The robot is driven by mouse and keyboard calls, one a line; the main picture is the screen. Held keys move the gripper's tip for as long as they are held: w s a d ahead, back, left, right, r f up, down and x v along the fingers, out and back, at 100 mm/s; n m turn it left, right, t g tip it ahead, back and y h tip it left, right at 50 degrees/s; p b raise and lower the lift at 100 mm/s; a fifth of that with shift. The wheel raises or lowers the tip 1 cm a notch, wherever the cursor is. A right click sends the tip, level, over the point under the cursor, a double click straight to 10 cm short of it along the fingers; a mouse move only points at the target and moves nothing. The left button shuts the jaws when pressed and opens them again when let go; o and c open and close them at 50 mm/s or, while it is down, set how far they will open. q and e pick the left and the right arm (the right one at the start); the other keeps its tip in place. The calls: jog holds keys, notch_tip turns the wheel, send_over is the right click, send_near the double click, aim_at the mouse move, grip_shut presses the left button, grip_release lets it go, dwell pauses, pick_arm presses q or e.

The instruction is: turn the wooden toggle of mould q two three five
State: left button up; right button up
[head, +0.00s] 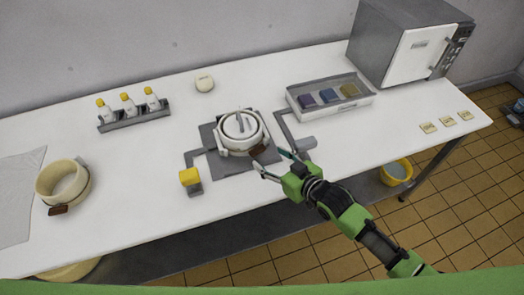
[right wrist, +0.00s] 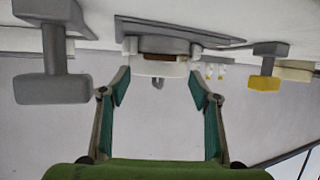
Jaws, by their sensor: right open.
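A round white mould (head: 228,143) with a grey bar on its lid stands on a dark grey plate (head: 222,167) in mid-table. Its brown wooden toggle (head: 257,150) is on the front right side. The toggle also shows in the right wrist view (right wrist: 175,58). No label can be read. My right gripper (head: 267,158) is open and empty, just in front of the toggle, with its fingers pointing at the mould. In the right wrist view the mould lies beyond and between the open fingers (right wrist: 160,92). My left gripper is not in view.
A cream ring mould (head: 76,190) with a brown toggle (head: 58,210) stands at the left. A yellow-topped post (head: 190,177) and a grey handle (head: 304,143) flank the plate. A bottle rack (head: 135,120), a tray (head: 345,107) and an oven (head: 400,50) stand further back.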

aim_at(257, 150)
jog(key=shift+x, duration=2.75)
jog(key=c, duration=1.1)
